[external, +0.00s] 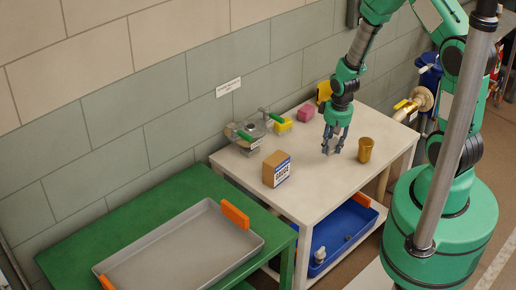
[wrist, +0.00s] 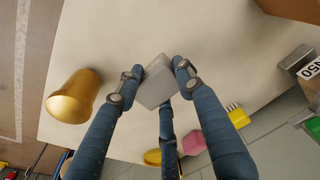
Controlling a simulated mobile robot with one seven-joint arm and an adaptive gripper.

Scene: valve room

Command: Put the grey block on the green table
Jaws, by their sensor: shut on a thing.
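The grey block (wrist: 153,82) sits between the fingertips of my gripper (wrist: 157,80) in the wrist view, with fingers closed on its sides. In the external view my gripper (external: 334,146) points down over the white table, and its fingers mostly hide the block. I cannot tell whether the block touches the tabletop. The green table (external: 178,187) stands at the lower left, beyond the near-left end of the white table. A large grey tray (external: 180,250) with orange handles lies on it.
On the white table (external: 320,185) stand a cardboard box (external: 276,169), a gold cup (external: 366,150) right of my gripper, a pink block (external: 306,113), a yellow piece (external: 282,125) and a metal valve (external: 247,133). A blue bin (external: 345,228) sits below. The green table's back-left strip is bare.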

